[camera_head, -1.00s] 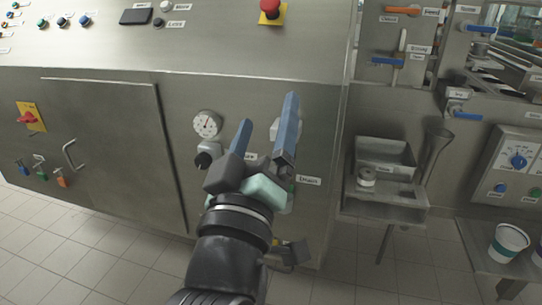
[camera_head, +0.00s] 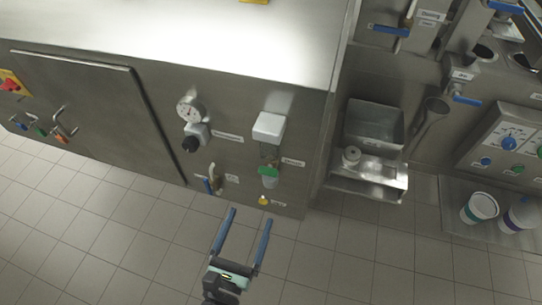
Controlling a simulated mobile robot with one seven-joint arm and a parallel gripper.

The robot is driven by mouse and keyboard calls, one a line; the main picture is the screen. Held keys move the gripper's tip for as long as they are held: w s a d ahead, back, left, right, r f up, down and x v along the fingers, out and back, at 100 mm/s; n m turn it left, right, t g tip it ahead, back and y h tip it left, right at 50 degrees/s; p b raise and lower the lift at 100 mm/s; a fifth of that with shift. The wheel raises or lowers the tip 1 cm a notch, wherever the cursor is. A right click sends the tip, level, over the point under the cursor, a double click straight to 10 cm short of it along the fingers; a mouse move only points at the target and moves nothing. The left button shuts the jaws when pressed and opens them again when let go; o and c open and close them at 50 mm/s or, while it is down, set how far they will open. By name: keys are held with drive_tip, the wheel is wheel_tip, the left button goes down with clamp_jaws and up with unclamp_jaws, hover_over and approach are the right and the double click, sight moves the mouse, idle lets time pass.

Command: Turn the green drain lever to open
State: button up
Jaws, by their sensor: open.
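My gripper (camera_head: 250,216) is open and empty, its two blue fingers pointing up in the picture, over the tiled floor. A green part (camera_head: 268,170), which looks like the drain lever, sits below a white box (camera_head: 268,128) on the steel machine front. A label (camera_head: 293,162) is beside it; its text is too small to read now. The green part is above and slightly right of my fingertips in the picture, apart from them. Its exact turn position is too small to tell.
A gauge (camera_head: 190,110) with a black knob (camera_head: 191,144) is left of the white box. A blue-handled valve (camera_head: 208,186) and a yellow knob (camera_head: 264,201) are low on the panel. A steel sink (camera_head: 375,125) stands right. The floor (camera_head: 120,240) is clear.

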sight(267, 175)
drive_tip(key=x, duration=1.2)
drive_tip(key=shift+w+d+b, duration=0.1)
drive_tip(key=shift+w+b, duration=0.1)
drive_tip(key=shift+b, duration=0.2)
drive_tip(key=c, duration=1.4)
